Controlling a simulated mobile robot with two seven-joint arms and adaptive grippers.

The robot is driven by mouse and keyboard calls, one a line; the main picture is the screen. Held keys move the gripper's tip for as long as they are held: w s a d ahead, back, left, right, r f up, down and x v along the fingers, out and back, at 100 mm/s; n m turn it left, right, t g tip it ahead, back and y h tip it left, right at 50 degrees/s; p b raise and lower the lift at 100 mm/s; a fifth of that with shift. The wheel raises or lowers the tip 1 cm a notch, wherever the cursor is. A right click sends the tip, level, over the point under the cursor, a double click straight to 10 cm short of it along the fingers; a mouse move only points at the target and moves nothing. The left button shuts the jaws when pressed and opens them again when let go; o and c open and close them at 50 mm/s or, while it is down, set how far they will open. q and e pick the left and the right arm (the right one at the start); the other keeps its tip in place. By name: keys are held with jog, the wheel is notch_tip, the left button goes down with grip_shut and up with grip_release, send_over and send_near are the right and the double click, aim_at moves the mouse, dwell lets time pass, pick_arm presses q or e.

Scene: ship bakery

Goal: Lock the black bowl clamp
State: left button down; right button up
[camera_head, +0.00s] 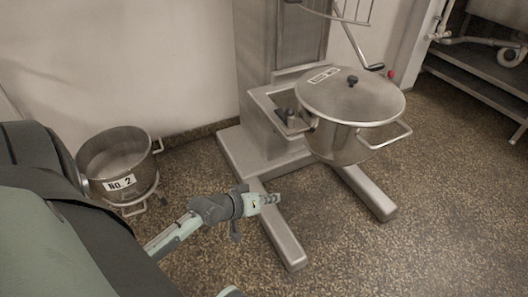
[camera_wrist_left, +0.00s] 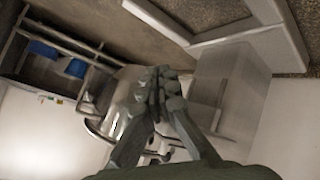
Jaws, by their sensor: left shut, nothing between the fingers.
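The black bowl clamp (camera_head: 291,119) sits on the mixer's bowl support, at the left edge of the lidded steel bowl (camera_head: 340,144). My left gripper (camera_head: 275,198) is shut and empty, low in front of the mixer and apart from the bowl and clamp. Its closed fingers also show in the left wrist view (camera_wrist_left: 160,78), with the shiny steel bowl (camera_wrist_left: 122,112) behind them. I cannot make out the clamp in the wrist view. My right gripper is not in view.
The mixer's base legs (camera_head: 283,238) spread over the speckled floor near my left gripper. A second steel bowl marked NO. 2 (camera_head: 112,155) stands on a low wheeled stand at the left. A metal shelf (camera_head: 480,80) is at the upper right. The floor at the lower right is clear.

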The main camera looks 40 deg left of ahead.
pick_arm(q)
jog(key=s+d+f+m+g, duration=0.2)
jog(key=s, duration=0.2)
jog(key=s+d+f+m+g+y+p, duration=0.1)
jog(key=s+d+f+m+g, duration=0.1)
jog(key=s+f+m, duration=0.1)
jog(key=shift+s+g+p, duration=0.3)
jog(key=shift+s+g, duration=0.1)
jog(key=shift+s, duration=0.15)
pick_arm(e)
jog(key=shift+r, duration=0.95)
pick_arm(q)
jog(key=s+m+g+y+p, duration=0.1)
jog(key=s+m+g+y, duration=0.1)
jog(key=s, duration=0.4)
jog(key=shift+s+f+m+g, duration=0.15)
jog(key=shift+f+m+g, duration=0.15)
jog(key=shift+g, duration=0.2)
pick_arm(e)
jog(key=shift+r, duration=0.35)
pick_arm(q)
jog(key=shift+d, duration=0.2)
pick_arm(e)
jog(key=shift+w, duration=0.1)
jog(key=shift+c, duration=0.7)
